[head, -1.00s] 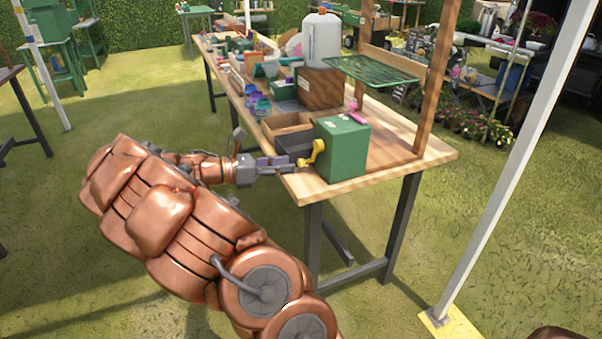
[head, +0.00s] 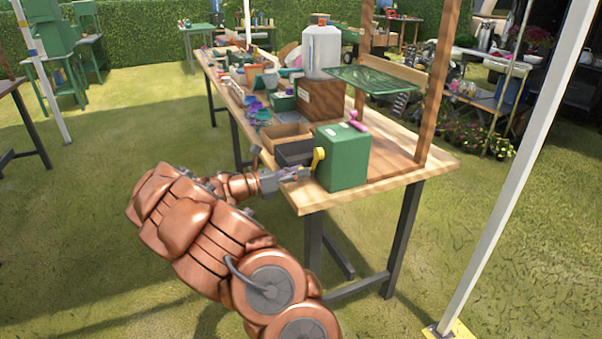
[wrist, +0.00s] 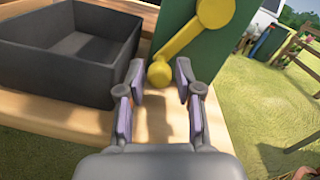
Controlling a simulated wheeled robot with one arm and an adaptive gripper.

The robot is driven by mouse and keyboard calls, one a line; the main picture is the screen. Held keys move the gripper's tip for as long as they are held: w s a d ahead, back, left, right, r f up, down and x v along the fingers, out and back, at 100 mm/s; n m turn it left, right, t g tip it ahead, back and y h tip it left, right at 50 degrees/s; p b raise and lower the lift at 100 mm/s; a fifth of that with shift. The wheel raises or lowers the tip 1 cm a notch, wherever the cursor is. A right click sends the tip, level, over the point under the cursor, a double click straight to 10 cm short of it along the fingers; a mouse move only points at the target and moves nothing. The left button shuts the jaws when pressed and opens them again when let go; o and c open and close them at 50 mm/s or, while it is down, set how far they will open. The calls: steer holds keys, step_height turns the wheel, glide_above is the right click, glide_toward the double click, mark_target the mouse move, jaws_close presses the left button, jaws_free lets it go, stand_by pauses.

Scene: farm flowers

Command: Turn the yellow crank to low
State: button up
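The yellow crank (head: 319,156) is on the left face of a green box (head: 342,160) at the near end of the wooden table. In the wrist view the crank's arm (wrist: 185,42) slants from its round hub at upper right down to a round knob (wrist: 159,73) at lower left. My gripper (head: 306,172) is beside the box, at the crank's lower end. In the wrist view my gripper (wrist: 160,80) is open, its two fingertips on either side of the knob, with a gap showing at each side. No low marking is readable.
A dark grey open tray (wrist: 72,55) lies close left of my fingers. The wooden table (head: 398,180) has an upright post behind the box. Grass lies open left of the table.

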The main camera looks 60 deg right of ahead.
steer(key=shift+s+d, duration=0.25)
steer(key=shift+d, duration=0.2)
jaws_close()
stand_by(0.3)
